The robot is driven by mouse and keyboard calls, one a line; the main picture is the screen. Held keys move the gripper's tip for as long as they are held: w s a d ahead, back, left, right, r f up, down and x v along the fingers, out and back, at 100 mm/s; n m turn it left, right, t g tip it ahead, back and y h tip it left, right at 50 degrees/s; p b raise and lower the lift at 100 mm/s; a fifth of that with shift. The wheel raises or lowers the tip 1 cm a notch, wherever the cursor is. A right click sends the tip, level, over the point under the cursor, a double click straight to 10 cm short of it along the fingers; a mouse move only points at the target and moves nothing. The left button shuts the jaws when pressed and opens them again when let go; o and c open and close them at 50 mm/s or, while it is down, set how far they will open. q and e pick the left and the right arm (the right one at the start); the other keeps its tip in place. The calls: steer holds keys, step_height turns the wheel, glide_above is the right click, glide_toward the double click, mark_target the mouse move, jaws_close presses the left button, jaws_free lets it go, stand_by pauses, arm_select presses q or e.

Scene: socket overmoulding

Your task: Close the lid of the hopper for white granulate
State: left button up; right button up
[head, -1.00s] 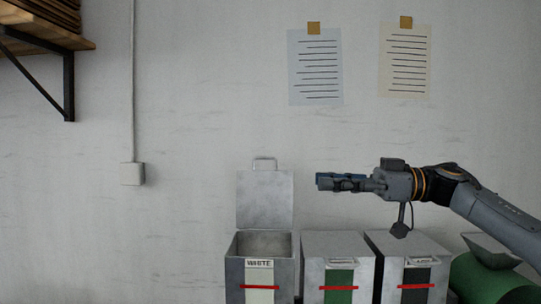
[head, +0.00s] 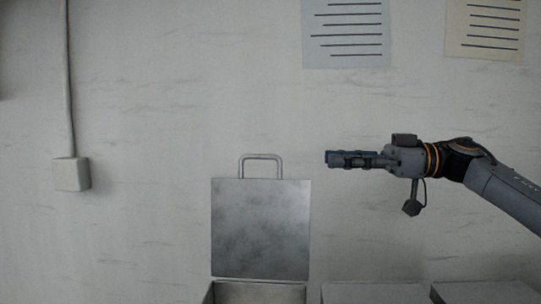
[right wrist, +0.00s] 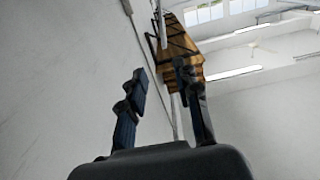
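The hopper for white granulate (head: 258,293) is at the bottom of the head view, with only its open top showing. Its grey metal lid (head: 260,228) stands upright at the back of the opening, against the wall side. A bar handle (head: 262,157) sits on the lid's top edge. My right gripper (head: 330,159) is to the right of the handle at about its height in the picture, apart from it, pointing left. In the right wrist view its two fingers (right wrist: 162,80) are spread with nothing between them. My left gripper is not in view.
Two more hoppers with shut lids, one (head: 375,293) and another (head: 484,292), stand to the right of the open one. A socket box (head: 71,174) and two paper sheets (head: 346,32) are on the wall. The space between gripper and handle looks clear.

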steer(key=p, duration=0.2)
glide_toward(268, 158)
steer(key=a, duration=0.1)
steer(key=a+p, duration=0.1)
steer(key=a, duration=0.1)
steer(key=a+p, duration=0.1)
steer(key=a, duration=0.5)
steer(key=shift+w+p, duration=0.35)
steer(key=shift+p, duration=0.05)
steer(key=shift+s+a, duration=0.2)
steer(key=shift+a, duration=0.35)
steer(key=shift+w, duration=0.1)
steer(key=shift+f, duration=0.1)
steer(key=c, duration=0.6)
jaws_close()
